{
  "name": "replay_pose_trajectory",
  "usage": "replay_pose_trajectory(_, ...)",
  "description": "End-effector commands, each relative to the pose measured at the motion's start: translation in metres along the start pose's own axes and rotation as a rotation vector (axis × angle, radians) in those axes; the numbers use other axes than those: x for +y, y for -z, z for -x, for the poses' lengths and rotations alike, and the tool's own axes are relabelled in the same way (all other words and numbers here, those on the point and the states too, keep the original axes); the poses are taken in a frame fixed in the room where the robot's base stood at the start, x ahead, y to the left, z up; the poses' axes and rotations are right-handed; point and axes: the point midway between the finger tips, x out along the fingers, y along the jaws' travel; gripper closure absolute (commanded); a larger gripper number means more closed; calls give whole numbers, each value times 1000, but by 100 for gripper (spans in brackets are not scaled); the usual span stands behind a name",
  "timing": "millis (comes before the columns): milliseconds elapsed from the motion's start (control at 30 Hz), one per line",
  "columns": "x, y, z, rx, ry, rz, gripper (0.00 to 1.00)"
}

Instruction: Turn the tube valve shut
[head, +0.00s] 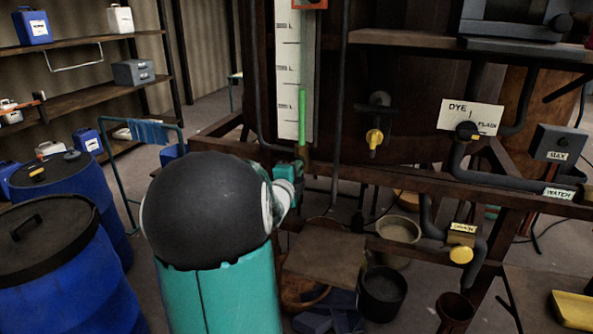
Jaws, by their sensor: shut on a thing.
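The sight tube (302,118), with green liquid in it, stands upright against a white marked scale (288,75) at the centre. The tube valve at its foot is mostly hidden by my gripper (299,170). My gripper is at the lower end of the tube, just above the wooden cross beam, and is shut on the tube valve. The valve's handle angle cannot be seen. My arm's large black joint and teal link cover the area in front and to the left.
Another valve with a yellow knob (374,138) is right of the tube. A drain valve with a yellow knob (461,254) sits lower right. The wooden beam (400,183) crosses in front. Buckets (382,291) stand below; blue drums (60,270) stand left.

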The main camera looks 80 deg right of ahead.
Motion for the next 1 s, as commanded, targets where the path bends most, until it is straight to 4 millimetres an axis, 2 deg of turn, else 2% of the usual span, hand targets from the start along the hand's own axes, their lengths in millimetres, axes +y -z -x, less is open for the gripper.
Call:
replay_pose_trajectory(300, 1, 0, 0, 1, 1, -112, 100)
replay_pose_trajectory(767, 1, 1, 0, 2, 0, -128, 100)
replay_pose_trajectory(800, 1, 1, 0, 2, 0, -128, 84)
replay_pose_trajectory(900, 1, 1, 0, 1, 0, -128, 65)
replay_pose_trajectory(1000, 1, 0, 0, 1, 0, -128, 65)
